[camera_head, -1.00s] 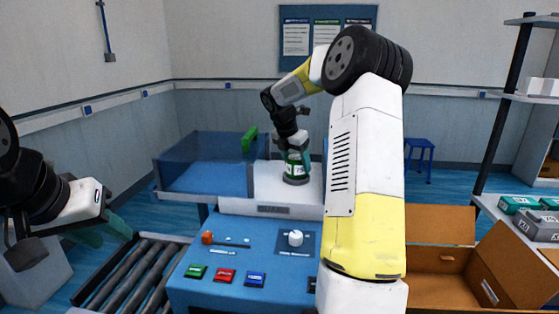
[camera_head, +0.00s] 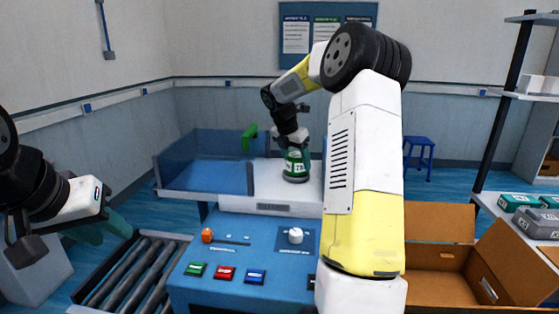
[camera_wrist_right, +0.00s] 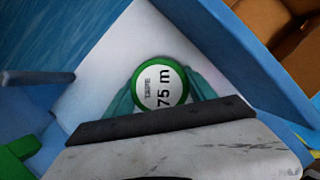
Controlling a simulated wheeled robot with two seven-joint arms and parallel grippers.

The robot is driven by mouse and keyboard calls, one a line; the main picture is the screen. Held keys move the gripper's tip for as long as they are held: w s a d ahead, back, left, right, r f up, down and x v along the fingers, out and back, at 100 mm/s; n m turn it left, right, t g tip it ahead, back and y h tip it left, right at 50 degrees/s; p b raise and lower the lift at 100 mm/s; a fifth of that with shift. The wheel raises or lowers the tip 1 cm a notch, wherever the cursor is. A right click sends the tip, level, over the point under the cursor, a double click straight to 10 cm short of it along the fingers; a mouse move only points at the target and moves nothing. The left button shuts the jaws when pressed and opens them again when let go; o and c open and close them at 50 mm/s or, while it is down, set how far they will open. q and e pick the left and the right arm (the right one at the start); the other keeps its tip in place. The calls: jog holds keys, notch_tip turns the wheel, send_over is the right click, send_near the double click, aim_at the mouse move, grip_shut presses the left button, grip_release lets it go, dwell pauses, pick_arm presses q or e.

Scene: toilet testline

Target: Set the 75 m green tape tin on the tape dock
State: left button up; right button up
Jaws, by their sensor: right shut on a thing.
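The green tape tin (camera_head: 295,162) is upright on or just over the white-topped block at the back of the blue bench; I cannot tell whether its dark base touches. My right gripper (camera_head: 295,149) is shut on the tin from above. In the right wrist view the tin's round white top (camera_wrist_right: 161,87) reads "75 m" inside a green rim, between the teal fingers. The white block (camera_head: 262,181) looks like the tape dock; its front label is too small to read. My left gripper (camera_head: 112,228) hangs at the far left, away from the tin; its opening is unclear.
A clear-walled blue bin (camera_head: 205,178) stands left of the block, with a green piece (camera_head: 250,138) at its edge. Green, red and blue buttons (camera_head: 226,272) and an orange knob (camera_head: 207,235) are at the front. A roller conveyor (camera_head: 140,270) is left; an open cardboard box (camera_head: 440,270) is right.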

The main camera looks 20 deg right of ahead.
jog(key=shift+f, duration=0.55)
jog(key=o, duration=1.4)
jog(key=v, duration=1.1)
